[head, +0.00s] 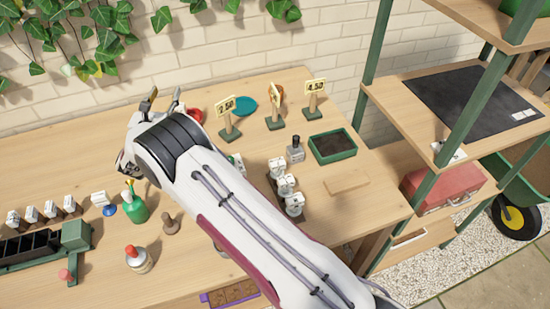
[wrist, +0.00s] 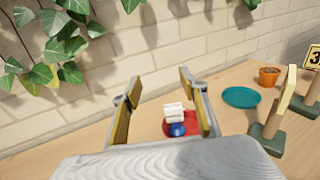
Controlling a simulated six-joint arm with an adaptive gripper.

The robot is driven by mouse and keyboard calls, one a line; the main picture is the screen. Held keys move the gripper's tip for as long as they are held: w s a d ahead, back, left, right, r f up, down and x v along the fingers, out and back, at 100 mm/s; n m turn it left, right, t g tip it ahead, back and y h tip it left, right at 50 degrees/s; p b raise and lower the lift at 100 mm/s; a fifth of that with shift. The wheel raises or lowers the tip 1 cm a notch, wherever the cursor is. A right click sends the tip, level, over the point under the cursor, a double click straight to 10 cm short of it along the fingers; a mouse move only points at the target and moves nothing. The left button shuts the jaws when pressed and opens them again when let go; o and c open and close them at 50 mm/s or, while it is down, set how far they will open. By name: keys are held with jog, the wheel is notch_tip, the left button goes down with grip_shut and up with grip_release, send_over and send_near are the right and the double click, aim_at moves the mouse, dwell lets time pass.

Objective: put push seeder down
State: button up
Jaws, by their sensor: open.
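A small tool with a white top and blue base, which may be the push seeder (wrist: 175,129), stands on or in front of a red dish (wrist: 191,117) in the wrist view. It appears between my open fingers, beyond their tips; I cannot tell whether anything touches it. The red dish shows partly in the head view (head: 195,115), beside my gripper (head: 163,97). My gripper (wrist: 159,82) is open, with nothing gripped between its fingers. My arm hides part of the table in the head view.
A teal saucer (head: 245,106), an orange pot (wrist: 269,76) and price signs (head: 228,118) stand right of my gripper. The brick wall (wrist: 150,40) is close behind. The back left table is clear.

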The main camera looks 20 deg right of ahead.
notch_tip(320, 180, up, 9)
jog(key=w+n+y, duration=0.1)
jog(key=n+y, duration=0.2)
jog(key=n, duration=0.3)
jog(key=s+d+r+n+g+y, duration=0.2)
jog(key=s+d+r+n+y, duration=0.1)
jog(key=s+r+n, duration=0.45)
jog(key=s+d+r+n+g+y, duration=0.1)
jog(key=s+d+r+n+y, duration=0.15)
jog(key=s+r+n, duration=0.45)
jog(key=s+d+f+n+g, duration=0.2)
jog(key=s+d+n, duration=0.3)
jog(key=s, duration=0.9)
jog(key=s+d+f+n+g+h, duration=0.1)
jog(key=s+d+f+n+g, duration=0.2)
jog(key=s+n, duration=0.5)
jog(key=s+d+f+n+g, duration=0.3)
jog(key=s+d+n, duration=0.4)
jog(key=s, duration=1.4)
jog(key=shift+d+f+h, duration=0.2)
jog(key=shift+f+h, duration=0.15)
jog(key=shift+f, duration=0.15)
